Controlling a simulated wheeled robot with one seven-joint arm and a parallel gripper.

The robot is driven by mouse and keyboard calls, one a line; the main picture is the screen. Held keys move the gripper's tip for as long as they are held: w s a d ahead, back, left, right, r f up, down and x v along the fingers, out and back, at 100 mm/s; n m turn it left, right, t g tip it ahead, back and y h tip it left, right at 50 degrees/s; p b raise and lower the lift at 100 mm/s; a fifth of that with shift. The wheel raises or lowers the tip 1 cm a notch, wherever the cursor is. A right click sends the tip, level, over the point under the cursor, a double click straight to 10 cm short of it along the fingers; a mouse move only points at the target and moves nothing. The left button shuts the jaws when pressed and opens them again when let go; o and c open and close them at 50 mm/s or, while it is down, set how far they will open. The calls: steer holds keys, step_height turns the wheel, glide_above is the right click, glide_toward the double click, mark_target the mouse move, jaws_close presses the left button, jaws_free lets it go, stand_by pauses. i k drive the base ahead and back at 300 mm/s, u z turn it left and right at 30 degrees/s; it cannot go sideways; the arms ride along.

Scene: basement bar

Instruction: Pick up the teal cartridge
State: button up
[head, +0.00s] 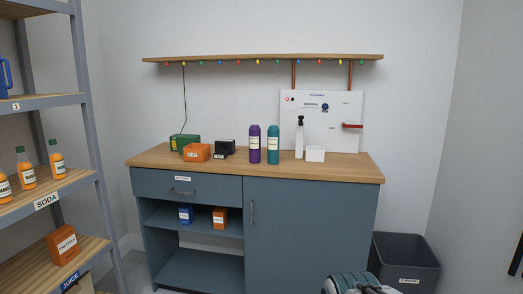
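The teal cartridge (273,146) appears to be the upright teal cylinder with a pale label on the wooden counter top. An upright purple cylinder (255,146) of similar shape stands close on its left. A white dispenser-like item with a dark top (299,140) stands to its right. Part of my arm shows at the bottom edge, right of centre, well below and in front of the counter. My gripper's fingers cannot be made out.
Green (184,142), orange (197,152) and black (225,148) boxes stand left on the counter (155,158). A white box (315,154) is at right. A wooden shelf (262,57) hangs above. A bin (404,262) stands right; a bottle rack (45,101) left.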

mark_target(273, 131)
steer(key=u, duration=0.5)
steer(key=i, duration=0.7)
steer(key=u, duration=0.7)
steer(key=i, duration=0.9)
steer(key=z, duration=0.6)
steer(key=i, duration=0.75)
steer(key=z, duration=0.85)
